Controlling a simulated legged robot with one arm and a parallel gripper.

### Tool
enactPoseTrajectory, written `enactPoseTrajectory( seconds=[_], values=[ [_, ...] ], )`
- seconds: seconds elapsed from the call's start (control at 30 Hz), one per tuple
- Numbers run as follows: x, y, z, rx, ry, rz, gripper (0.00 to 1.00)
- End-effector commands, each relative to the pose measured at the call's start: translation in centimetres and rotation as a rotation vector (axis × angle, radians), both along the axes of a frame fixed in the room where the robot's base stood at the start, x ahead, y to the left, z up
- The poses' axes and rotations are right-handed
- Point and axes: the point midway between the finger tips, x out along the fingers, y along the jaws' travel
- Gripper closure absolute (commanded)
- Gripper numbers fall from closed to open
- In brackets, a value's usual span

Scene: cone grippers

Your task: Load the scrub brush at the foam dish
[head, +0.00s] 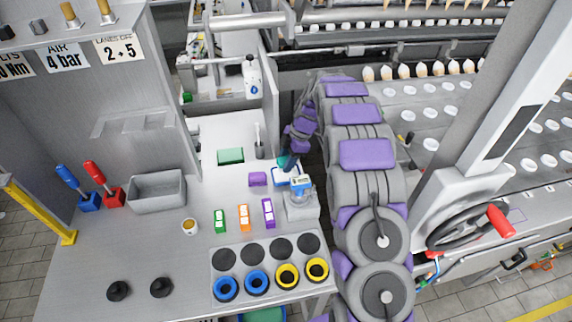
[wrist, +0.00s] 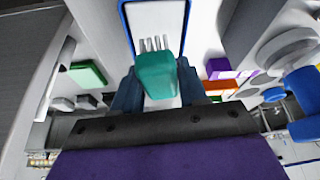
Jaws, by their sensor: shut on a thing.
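My gripper (head: 288,158) is shut on a teal scrub brush (wrist: 156,75), which shows between the two fingers in the wrist view. Pale bristles or prongs stick out of its far end. In the head view only a small teal part of the brush (head: 284,161) shows beside the gripper. A white dish with a blue rim (wrist: 124,18), which looks like the foam dish, lies just beyond the brush. In the head view the dish (head: 278,181) is below the gripper and partly hidden. I cannot tell whether the bristles touch it.
A grey device with a small screen (head: 300,197) stands close right of the dish. A green block (head: 230,156) and a grey bin (head: 157,191) are farther left. Green, orange and purple pieces stand in front. Bare counter lies between.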

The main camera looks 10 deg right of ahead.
Motion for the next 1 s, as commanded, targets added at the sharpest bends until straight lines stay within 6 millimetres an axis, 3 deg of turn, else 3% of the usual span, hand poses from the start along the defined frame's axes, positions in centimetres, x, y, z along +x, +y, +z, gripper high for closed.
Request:
enactPoseTrajectory(
  seconds=[0.5, 1.0],
  values=[
    [0.1, 0.0, 3.6, 0.001, -0.003, -0.001, 0.82],
    [0.0, 0.0, 3.8, 0.001, 0.0, 0.0, 0.82]
  ],
)
